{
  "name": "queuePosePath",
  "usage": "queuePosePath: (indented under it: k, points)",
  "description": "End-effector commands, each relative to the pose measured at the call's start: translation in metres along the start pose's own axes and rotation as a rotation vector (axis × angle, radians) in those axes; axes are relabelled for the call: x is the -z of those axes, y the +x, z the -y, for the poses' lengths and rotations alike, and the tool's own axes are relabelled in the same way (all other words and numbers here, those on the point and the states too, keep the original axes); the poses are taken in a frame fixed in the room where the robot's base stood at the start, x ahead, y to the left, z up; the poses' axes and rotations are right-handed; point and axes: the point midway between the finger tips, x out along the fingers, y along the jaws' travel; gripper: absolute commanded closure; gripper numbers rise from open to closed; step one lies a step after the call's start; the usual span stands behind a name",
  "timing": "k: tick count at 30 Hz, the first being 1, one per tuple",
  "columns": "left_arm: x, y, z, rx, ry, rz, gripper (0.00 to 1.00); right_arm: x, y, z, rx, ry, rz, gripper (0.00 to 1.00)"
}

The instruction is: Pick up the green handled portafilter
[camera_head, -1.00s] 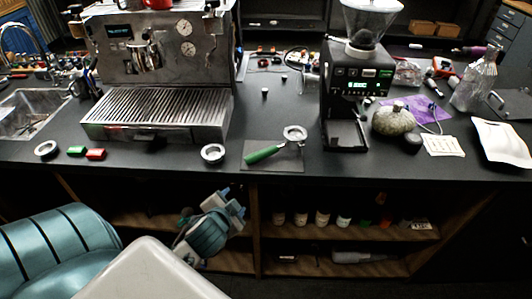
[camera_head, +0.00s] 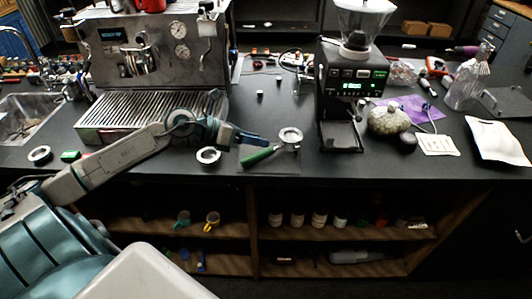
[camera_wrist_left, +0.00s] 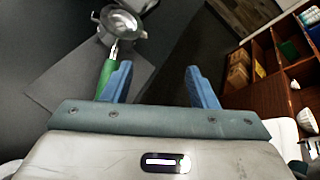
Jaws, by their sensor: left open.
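The green-handled portafilter (camera_head: 262,156) lies on a dark mat near the counter's front edge, its metal ring to the right and its handle pointing left. My left gripper (camera_head: 252,139) is just left of the ring and above the handle in the head view. In the left wrist view, the portafilter (camera_wrist_left: 108,72) is at upper left, with part of its handle behind the left blue finger. The blue fingers of the left gripper (camera_wrist_left: 160,82) are spread wide with nothing between them. My right gripper is not in view.
An espresso machine (camera_head: 150,65) stands behind my left arm, and a grinder (camera_head: 346,85) stands to the right. A loose metal ring (camera_head: 208,155) lies left of the portafilter. Shelves (camera_head: 215,230) are below the counter edge.

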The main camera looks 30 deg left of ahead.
Motion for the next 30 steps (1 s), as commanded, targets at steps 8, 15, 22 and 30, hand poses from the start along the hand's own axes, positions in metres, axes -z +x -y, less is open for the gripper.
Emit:
queuePosePath:
  k: [8,15,22,30]
  points:
    - [0.007,-0.037,-0.05,-0.174,0.191,-0.293,0.47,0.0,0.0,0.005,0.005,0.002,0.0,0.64]
    - [0.011,-0.028,-0.055,-0.181,0.196,-0.304,0.47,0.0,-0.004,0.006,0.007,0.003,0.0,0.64]
    - [0.016,-0.008,-0.058,-0.179,0.193,-0.305,0.47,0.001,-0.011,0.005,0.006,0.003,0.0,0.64]
    - [0.023,0.011,-0.062,-0.18,0.194,-0.306,0.47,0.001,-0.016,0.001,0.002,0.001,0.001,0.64]
